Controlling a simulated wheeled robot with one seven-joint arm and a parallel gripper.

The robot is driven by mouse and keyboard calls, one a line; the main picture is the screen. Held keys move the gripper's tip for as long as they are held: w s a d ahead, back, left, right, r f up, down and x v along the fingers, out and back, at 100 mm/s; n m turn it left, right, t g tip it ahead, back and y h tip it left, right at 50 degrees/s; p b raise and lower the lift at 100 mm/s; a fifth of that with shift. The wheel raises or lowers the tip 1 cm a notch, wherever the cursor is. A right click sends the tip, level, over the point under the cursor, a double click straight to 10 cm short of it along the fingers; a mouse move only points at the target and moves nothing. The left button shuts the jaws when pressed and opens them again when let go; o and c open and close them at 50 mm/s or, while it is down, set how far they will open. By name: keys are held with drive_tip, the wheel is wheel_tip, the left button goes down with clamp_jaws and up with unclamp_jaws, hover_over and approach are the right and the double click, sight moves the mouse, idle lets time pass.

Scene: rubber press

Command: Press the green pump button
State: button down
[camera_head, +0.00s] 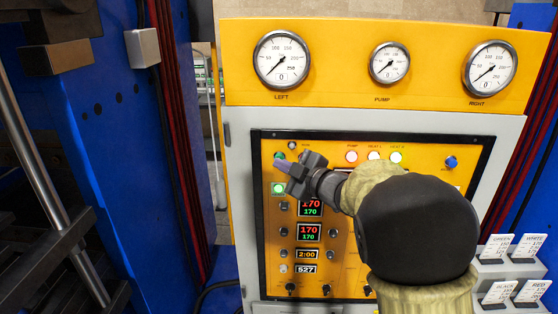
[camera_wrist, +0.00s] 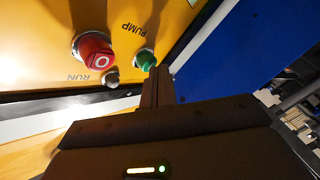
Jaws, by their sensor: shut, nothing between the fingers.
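The green pump button (camera_wrist: 145,59) sits on the yellow panel beside the label PUMP in the wrist view. In the head view a bit of green at the panel's upper left (camera_head: 279,155) appears to be the same button, close to my fingertips. My gripper (camera_head: 279,163) is shut and empty, with its fingers pointing at the panel. In the wrist view the shut fingertips (camera_wrist: 156,73) are right at the lower edge of the green button. I cannot tell whether they touch it.
A red button (camera_wrist: 93,50) marked O and a small metal knob (camera_wrist: 112,78) are beside the green button. A blue press column (camera_head: 110,130) stands to the left. A card rack (camera_head: 510,268) is at right.

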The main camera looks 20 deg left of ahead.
drive_tip(key=shift+w+a, duration=0.1)
drive_tip(key=shift+w, duration=0.5)
idle(0.7)
drive_tip(key=shift+s, duration=0.1)
drive_tip(key=shift+s+d+b, duration=0.15)
drive_tip(key=shift+s+b, duration=0.1)
drive_tip(key=shift+s, duration=0.35)
drive_tip(key=shift+s+d+b, duration=0.15)
drive_tip(key=shift+s+b, duration=0.1)
drive_tip(key=shift+s, duration=0.3)
drive_tip(key=s+b, duration=0.1)
drive_tip(key=s, duration=0.1)
drive_tip(key=s+d+b, duration=0.1)
drive_tip(key=s, duration=0.1)
drive_tip(key=shift+s, duration=0.4)
drive_tip(key=shift+d, duration=0.15)
idle(0.4)
